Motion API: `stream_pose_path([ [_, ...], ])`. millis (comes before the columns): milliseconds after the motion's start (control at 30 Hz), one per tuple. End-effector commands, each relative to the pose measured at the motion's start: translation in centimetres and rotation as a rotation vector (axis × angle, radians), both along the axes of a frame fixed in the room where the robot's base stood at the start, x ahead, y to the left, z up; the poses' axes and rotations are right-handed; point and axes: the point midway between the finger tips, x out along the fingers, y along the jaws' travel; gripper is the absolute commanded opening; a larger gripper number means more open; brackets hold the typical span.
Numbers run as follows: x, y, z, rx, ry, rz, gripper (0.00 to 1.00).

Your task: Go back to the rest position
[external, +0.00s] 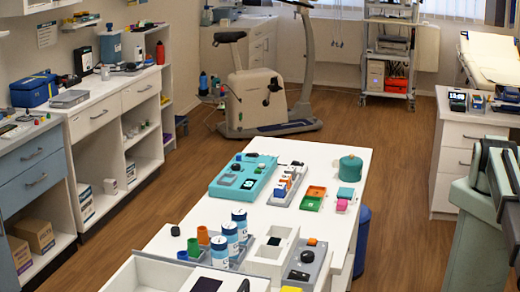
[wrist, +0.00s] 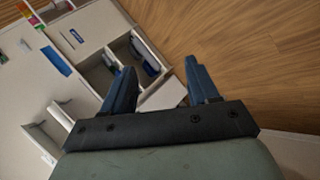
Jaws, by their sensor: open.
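My gripper (wrist: 160,76) shows in the wrist view with its two dark blue fingers spread wide apart. Nothing is between them, and wooden floor and part of a white unit show beyond the gap. In the external view, part of my grey-green arm (external: 470,240) stands at the right edge, to the right of the white table (external: 330,153). I cannot make out the fingers clearly in that view.
The table carries a teal tray (external: 218,187), a green pot (external: 350,168), several blue-and-white cans (external: 230,238) and small blocks. White cabinets (external: 118,100) line the left wall. An exercise bike (external: 253,100) stands behind. The floor (external: 150,200) left of the table is clear.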

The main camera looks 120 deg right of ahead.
Motion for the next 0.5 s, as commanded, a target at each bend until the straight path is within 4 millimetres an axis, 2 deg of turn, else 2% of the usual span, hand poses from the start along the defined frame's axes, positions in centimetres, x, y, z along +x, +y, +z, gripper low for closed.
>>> stream_pose_path([
  [33,-1.7,0.1,-0.7,0.008,0.020,-0.007,0.59],
  [200,-5.8,0.0,-3.3,0.031,0.090,-0.052,0.59],
  [333,-7.9,-1.3,-5.5,0.041,0.144,-0.100,0.59],
  [500,-8.8,-4.6,-8.6,0.039,0.207,-0.174,0.59],
])
